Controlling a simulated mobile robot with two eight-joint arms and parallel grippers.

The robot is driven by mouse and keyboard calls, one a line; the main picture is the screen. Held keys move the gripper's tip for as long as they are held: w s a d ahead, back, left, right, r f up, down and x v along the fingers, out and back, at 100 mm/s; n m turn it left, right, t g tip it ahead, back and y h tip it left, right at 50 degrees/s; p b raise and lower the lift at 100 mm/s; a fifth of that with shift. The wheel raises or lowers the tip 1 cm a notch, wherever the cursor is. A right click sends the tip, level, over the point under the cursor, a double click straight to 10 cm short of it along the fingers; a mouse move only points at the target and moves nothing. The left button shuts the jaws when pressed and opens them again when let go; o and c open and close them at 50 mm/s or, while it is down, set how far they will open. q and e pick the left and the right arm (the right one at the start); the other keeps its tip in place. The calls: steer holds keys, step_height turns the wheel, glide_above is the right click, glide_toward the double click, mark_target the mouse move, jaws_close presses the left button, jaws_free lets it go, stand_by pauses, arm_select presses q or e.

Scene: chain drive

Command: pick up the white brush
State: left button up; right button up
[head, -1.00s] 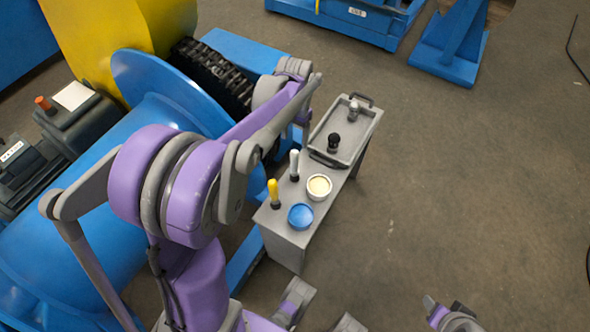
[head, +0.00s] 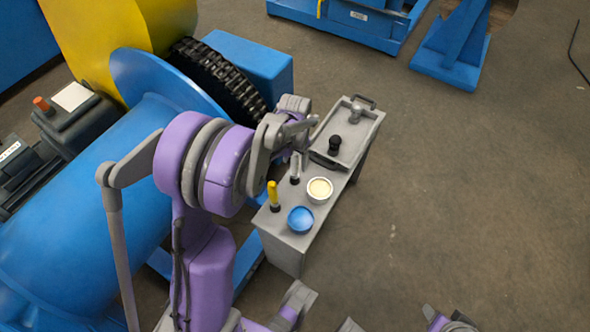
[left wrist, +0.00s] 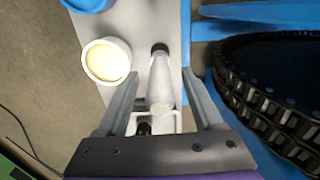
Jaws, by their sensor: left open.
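The white brush (head: 295,165) stands upright at the left side of the grey bench, with its dark lower end at the bench top. In the left wrist view the white brush (left wrist: 160,82) lies between the two fingers of my left gripper (left wrist: 161,78), with a gap on each side. My left gripper (head: 301,146) is open and over the brush in the head view, partly hiding its upper end.
The grey bench (head: 284,258) also holds a yellow-handled brush (head: 273,194), a cream-filled cup (head: 319,190), a blue round container (head: 300,219) and a grey tray (head: 366,125) with small items. The large chain (head: 222,78) and blue guard are close left. Open floor lies right.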

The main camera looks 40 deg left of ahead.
arm_select(q)
jaws_close()
stand_by(0.3)
